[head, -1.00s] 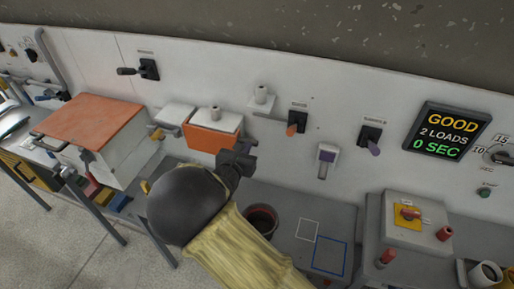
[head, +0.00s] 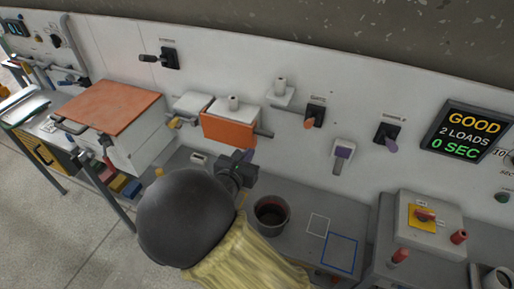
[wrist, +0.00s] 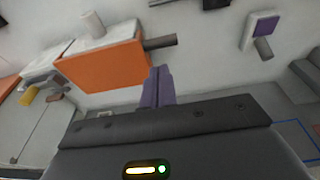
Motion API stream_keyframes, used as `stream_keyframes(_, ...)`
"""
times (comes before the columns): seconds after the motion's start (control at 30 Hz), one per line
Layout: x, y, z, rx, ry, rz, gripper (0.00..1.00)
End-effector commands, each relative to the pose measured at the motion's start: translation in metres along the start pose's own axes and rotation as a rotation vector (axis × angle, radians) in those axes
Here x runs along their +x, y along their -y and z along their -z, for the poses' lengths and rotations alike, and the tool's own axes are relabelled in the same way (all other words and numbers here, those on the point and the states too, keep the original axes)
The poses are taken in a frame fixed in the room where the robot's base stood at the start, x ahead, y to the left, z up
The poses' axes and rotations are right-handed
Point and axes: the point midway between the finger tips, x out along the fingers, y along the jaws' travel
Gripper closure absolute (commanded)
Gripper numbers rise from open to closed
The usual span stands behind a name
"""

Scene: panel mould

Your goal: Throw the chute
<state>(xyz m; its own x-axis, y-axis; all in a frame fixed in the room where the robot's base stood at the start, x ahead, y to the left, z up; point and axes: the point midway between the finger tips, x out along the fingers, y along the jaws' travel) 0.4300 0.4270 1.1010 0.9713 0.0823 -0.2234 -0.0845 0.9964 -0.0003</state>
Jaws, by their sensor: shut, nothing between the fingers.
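My gripper (head: 248,156) is shut and empty, its purple fingers together in the wrist view (wrist: 158,86). It is in front of the wall, just below an orange-fronted box (head: 228,129) with a grey bar at its right. That box (wrist: 102,68) fills the left of the wrist view, close to the fingertips; I cannot tell whether they touch. To the right, a lever with an orange handle (head: 309,123) on a black plate points downward. Further right is a lever with a purple handle (head: 391,145). The small labels above them are too blurred to read surely, so which is the chute is unclear.
A purple-and-white wall fitting (head: 343,152) sits between the levers. A dark bucket (head: 271,214) stands on the grey bench below. A control box (head: 432,222) stands at right. A display (head: 466,132) reads GOOD, 2 LOADS, 0 SEC. A large orange-lidded box (head: 112,100) is at left.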

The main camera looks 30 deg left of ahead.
Motion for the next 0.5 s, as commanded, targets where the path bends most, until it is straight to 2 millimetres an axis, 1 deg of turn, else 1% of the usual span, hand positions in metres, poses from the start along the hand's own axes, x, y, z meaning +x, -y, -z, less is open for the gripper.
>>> stream_keyframes(0.1, -0.02, 0.004, 0.002, 0.004, 0.0, 0.007, 1.0)
stream_keyframes(0.23, -0.039, 0.006, 0.002, 0.005, 0.0, 0.012, 1.0)
stream_keyframes(0.33, -0.047, 0.007, 0.001, 0.004, 0.0, 0.016, 1.0)
stream_keyframes(0.5, -0.051, 0.007, 0.0, 0.003, 0.0, 0.017, 1.0)
